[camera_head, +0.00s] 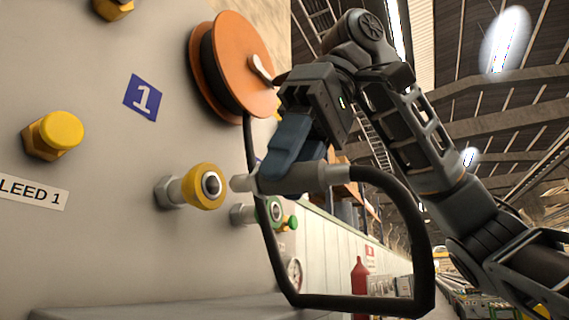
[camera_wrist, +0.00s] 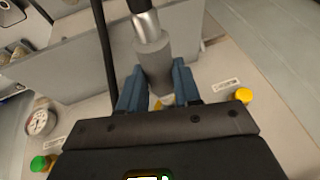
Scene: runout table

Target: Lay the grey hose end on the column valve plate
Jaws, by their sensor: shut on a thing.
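My gripper (camera_head: 277,170) has blue fingers shut around the grey hose end (camera_head: 312,178). In the head view the hose end lies nearly level, its narrow pale tip pointing left towards a yellow-collared fitting (camera_head: 204,186) on the grey panel. A small gap shows between tip and fitting; true depth is unclear. The black hose runs from the hose end's right in a loop below and up to the orange reel. The wrist view shows the hose end (camera_wrist: 153,60) between both fingers. I cannot tell for certain which surface is the column valve plate.
The grey panel (camera_head: 90,200) carries an orange reel (camera_head: 245,65), a blue "1" sign (camera_head: 142,97), a yellow cap (camera_head: 55,134) and a "BLEED 1" label. A green-collared fitting (camera_head: 270,211) sits close behind the hose end. A gauge (camera_wrist: 38,122) shows in the wrist view.

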